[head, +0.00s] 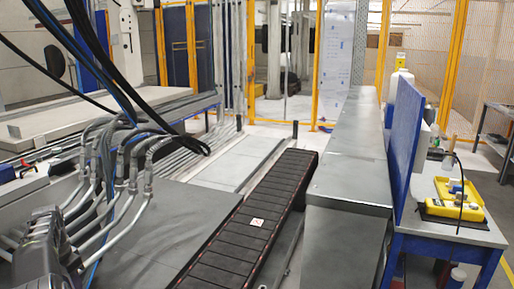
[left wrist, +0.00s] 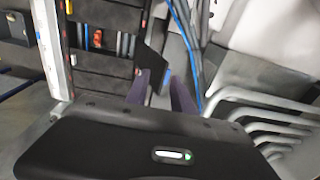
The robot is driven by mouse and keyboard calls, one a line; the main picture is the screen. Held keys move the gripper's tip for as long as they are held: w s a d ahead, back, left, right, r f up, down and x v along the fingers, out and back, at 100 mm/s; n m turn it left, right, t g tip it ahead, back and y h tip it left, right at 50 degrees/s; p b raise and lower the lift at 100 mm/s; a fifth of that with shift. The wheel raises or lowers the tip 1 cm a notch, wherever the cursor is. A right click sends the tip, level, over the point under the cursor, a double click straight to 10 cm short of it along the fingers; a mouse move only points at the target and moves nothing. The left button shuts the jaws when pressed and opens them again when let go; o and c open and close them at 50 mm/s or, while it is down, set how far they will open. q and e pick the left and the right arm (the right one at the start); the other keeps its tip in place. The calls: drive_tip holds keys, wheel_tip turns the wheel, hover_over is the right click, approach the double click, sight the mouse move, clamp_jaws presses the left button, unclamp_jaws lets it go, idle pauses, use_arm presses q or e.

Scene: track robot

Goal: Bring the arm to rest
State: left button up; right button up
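My left gripper (left wrist: 161,80) shows in the left wrist view. Its black body with a small lit indicator fills the bottom of that view, and two dark purplish fingers reach up from it. The fingers stand apart, with nothing clearly held between them. A dark flat part with a blue edge shows just beyond the fingertips; I cannot tell what it is. Neither of my grippers shows in the head view. My right gripper is in neither view.
Grey hoses (head: 130,160) and hanging black cables (head: 70,55) crowd the left. A black segmented track (head: 245,225) runs beside a long metal cover (head: 345,170). A blue panel (head: 404,130) and a workbench with a yellow tray (head: 458,200) stand right.

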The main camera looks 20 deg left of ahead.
use_arm(q)
drive_tip(key=w+d+f+h+p, duration=0.1)
drive_tip(key=w+d+f, duration=0.3)
drive_tip(key=d+f, duration=0.35)
drive_tip(key=w+d+f+p, duration=0.1)
drive_tip(key=w+d+f, duration=0.2)
drive_tip(key=d+f, duration=0.45)
drive_tip(key=d+f+t+h, duration=0.1)
drive_tip(key=d+f, duration=0.2)
drive_tip(key=d, duration=0.7)
drive_tip(key=d+f+h, duration=0.1)
drive_tip(key=d+f, duration=0.2)
drive_tip(key=d, duration=0.7)
drive_tip(key=s+d+f+n+p, duration=0.1)
drive_tip(key=s+d, duration=0.4)
drive_tip(key=d, duration=0.4)
drive_tip(key=s+d+f+n+p, duration=0.1)
drive_tip(key=s+d+f, duration=0.1)
drive_tip(key=s+d, duration=0.45)
drive_tip(key=s+d+r+h, duration=0.1)
drive_tip(key=s+d+r, duration=0.2)
drive_tip(key=s+d, duration=0.9)
drive_tip(key=shift+s+n+g+h+p, duration=0.3)
drive_tip(key=shift+s+p, duration=0.15)
drive_tip(key=shift+s, duration=0.05)
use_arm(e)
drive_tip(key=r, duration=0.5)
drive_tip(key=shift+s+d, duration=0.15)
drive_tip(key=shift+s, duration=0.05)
